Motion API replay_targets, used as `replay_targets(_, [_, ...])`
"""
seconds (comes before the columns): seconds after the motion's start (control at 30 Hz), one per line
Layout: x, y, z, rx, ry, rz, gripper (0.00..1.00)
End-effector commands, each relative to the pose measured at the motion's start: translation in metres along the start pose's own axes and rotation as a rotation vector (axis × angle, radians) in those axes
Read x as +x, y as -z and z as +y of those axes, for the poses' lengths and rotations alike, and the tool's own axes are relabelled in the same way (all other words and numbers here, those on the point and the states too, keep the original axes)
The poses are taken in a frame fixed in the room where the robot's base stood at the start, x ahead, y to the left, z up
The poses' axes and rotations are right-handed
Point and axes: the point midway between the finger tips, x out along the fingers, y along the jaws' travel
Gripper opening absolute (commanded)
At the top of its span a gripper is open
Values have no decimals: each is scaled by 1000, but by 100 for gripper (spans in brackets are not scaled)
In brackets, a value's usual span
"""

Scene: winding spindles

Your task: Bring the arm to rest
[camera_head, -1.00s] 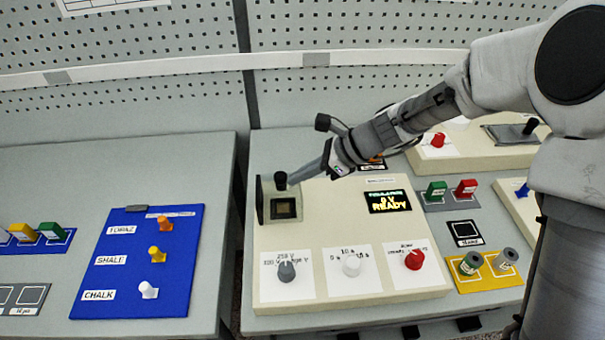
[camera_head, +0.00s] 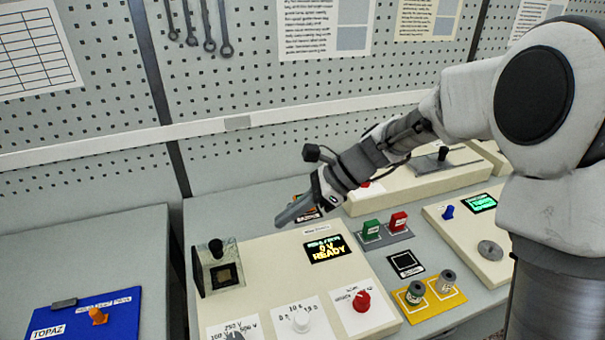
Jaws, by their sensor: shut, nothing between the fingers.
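My arm reaches in from the right side of the head view, with its links bent toward the middle. My gripper (camera_head: 292,215) is shut and empty. It is above the back part of the cream control panel (camera_head: 270,265), pointing down and left. The panel's display (camera_head: 326,249) reads READY in yellow, just below and right of the gripper. A box with a black knob (camera_head: 218,265) stands on the panel's left, apart from the fingertips.
Green (camera_head: 371,229) and red (camera_head: 398,221) blocks stand on a grey holder. Two cylinders sit on a yellow plate (camera_head: 436,300). Further cream panels (camera_head: 470,235) lie at the right and behind the arm. A blue board (camera_head: 85,322) is at lower left. The pegboard (camera_head: 270,80) closes the back.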

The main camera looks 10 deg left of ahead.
Motion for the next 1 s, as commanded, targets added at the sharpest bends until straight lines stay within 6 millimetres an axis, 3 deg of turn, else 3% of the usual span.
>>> replay_targets(0.17, [-10, 0, 6, -46, 9, 29, 0])
replay_targets(0.27, [-28, 2, 18, -144, 26, 90, 0])
replay_targets(0.7, [-137, 31, 109, -753, 34, 537, 0])
replay_targets(1.0, [-196, 57, 178, -1103, -64, 858, 0])
